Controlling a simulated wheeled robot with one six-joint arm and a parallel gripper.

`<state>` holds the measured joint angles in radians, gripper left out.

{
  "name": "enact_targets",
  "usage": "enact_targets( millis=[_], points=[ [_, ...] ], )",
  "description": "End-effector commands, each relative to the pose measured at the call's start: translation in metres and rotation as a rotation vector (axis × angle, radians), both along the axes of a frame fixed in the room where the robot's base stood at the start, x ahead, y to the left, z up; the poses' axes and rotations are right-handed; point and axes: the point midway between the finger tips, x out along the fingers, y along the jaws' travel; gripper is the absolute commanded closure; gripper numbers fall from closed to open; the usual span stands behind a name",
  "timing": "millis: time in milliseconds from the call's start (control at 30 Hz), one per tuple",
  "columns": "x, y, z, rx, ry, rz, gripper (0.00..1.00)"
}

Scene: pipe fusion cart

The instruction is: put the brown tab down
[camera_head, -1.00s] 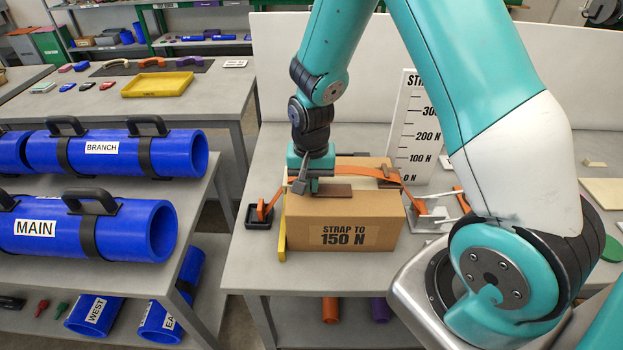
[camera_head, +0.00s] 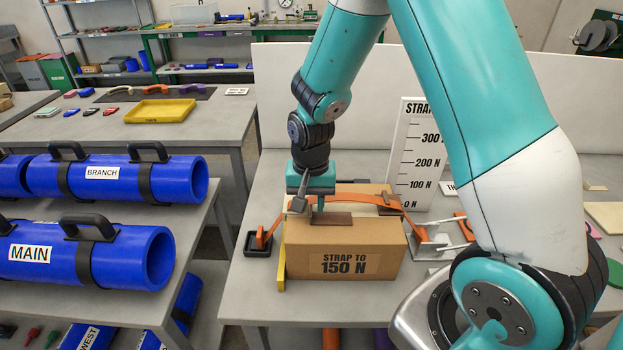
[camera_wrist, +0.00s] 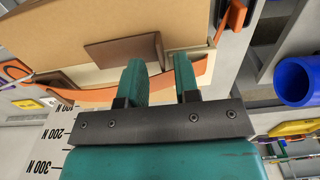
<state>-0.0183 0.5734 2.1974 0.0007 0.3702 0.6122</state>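The brown tab (camera_head: 331,218) lies on top of the cardboard box (camera_head: 343,243), near its front edge. It also shows in the wrist view (camera_wrist: 112,52), with a short raised end on its right. My gripper (camera_head: 318,207) is above the box top at the tab's left end. In the wrist view my gripper (camera_wrist: 160,66) is open, its two teal fingers apart with nothing clasped between them. The tab's raised end shows just past the fingertips. An orange strap (camera_head: 365,197) runs over the box behind the tab. The exact gap between fingertips and tab cannot be told.
A force scale board (camera_head: 418,150) stands behind the box. A strap anchor block (camera_head: 258,244) is at left, and a metal ratchet holder (camera_head: 430,240) at right. A yellow strip (camera_head: 281,262) lies along the box's left side. Blue pipes (camera_head: 120,255) lie on the left rack.

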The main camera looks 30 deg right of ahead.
Motion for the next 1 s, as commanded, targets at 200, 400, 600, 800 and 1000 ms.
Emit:
enact_targets(
  millis=[200, 400, 600, 800, 1000],
  points=[
    [0.001, 0.000, 0.047, 0.000, -0.009, 0.000, 0.71],
    [0.001, 0.000, 0.082, 0.000, -0.005, 0.000, 0.71],
    [-0.008, 0.011, 0.104, 0.020, -0.013, 0.067, 0.71],
    [-0.081, 0.081, 0.147, 0.157, -0.092, 0.556, 0.71],
    [-0.168, 0.129, 0.171, 0.281, -0.186, 1.042, 0.71]
  ],
)
